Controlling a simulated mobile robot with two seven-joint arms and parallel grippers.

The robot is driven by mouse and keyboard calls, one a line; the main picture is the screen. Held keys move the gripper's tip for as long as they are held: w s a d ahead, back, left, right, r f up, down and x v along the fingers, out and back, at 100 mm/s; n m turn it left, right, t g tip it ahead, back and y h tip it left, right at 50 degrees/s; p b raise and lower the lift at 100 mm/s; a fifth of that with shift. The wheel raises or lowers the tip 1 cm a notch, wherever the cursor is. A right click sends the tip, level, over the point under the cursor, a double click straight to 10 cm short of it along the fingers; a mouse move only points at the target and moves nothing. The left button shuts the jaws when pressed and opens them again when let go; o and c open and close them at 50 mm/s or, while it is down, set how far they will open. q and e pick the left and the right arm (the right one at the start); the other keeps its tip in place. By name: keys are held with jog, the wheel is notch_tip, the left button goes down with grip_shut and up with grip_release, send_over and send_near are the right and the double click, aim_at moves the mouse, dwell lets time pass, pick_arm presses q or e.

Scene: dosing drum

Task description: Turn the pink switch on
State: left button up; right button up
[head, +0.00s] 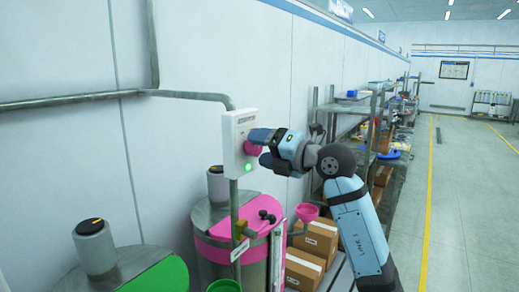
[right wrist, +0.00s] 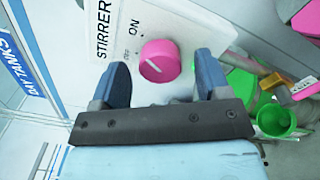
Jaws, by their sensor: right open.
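The pink switch (head: 254,148) is a round knob on the front of a white wall box (head: 230,150). In the right wrist view the knob (right wrist: 160,54) carries a short white mark beside the words STIRRER, ON and a smaller label, probably OFF. I cannot tell for sure which label the mark points to. My right gripper (head: 257,149) is open at the box. In the right wrist view its two fingers (right wrist: 160,68) stand on either side of the knob, apart from it. A green light (head: 248,167) glows low on the box. My left gripper is not in view.
A pink-topped drum (head: 216,250) stands below the box, with a pink funnel (head: 307,212) beside it. A green-topped drum (head: 160,279) is at lower left. Cardboard boxes (head: 316,238) and shelves (head: 350,108) line the wall. The floor (head: 470,210) at right is clear.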

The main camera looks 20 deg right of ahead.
jog(key=b+v, duration=0.2)
jog(key=v, duration=1)
jog(key=shift+s+d, duration=0.3)
